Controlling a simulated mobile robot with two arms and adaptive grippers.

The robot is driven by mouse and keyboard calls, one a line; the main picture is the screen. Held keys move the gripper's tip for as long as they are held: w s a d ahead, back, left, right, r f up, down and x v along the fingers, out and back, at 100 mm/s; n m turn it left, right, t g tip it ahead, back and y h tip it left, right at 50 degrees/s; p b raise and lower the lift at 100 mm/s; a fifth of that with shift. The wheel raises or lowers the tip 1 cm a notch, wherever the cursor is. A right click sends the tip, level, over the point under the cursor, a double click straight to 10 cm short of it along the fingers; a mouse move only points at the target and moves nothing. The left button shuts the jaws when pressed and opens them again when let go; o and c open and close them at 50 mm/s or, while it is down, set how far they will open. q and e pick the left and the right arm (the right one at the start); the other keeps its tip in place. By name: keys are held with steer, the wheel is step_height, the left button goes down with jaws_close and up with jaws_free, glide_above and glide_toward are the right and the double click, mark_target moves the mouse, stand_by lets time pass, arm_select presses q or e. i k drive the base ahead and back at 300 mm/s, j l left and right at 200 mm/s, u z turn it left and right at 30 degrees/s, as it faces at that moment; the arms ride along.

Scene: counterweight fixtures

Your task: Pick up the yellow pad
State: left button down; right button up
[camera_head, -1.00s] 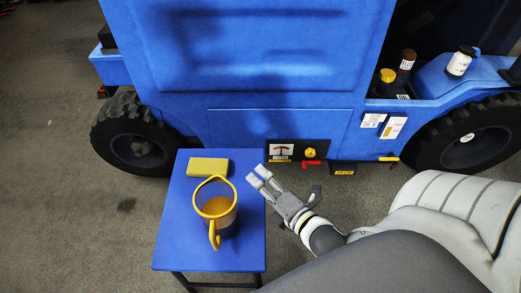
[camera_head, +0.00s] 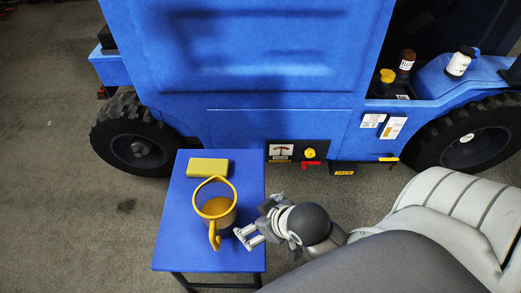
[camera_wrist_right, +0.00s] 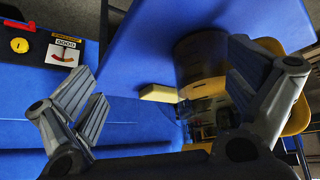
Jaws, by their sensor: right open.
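The yellow pad (camera_head: 208,168) lies flat near the back edge of the small blue table (camera_head: 185,240). The pad also shows in the right wrist view (camera_wrist_right: 158,93), between my spread fingers but some way beyond them. A pitcher with a yellow rim and handle (camera_head: 214,205) stands on the table in front of the pad. My right gripper (camera_head: 246,237) is open and empty at the table's right side, close to the pitcher's handle. My left gripper is not in view.
A large blue vehicle (camera_head: 250,60) stands behind the table, with a gauge panel (camera_head: 297,151) low on its side. Bottles (camera_head: 460,62) stand on its ledge at right. The floor left of the table is clear.

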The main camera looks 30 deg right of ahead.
mark_target(200, 168)
steer(key=k+l, duration=0.15)
steer(key=k+l+z, duration=0.1)
steer(key=l, duration=0.25)
steer(key=l+z, duration=0.3)
steer(key=l, duration=1.55)
steer(key=i+j, duration=0.2)
steer(key=j, duration=0.2)
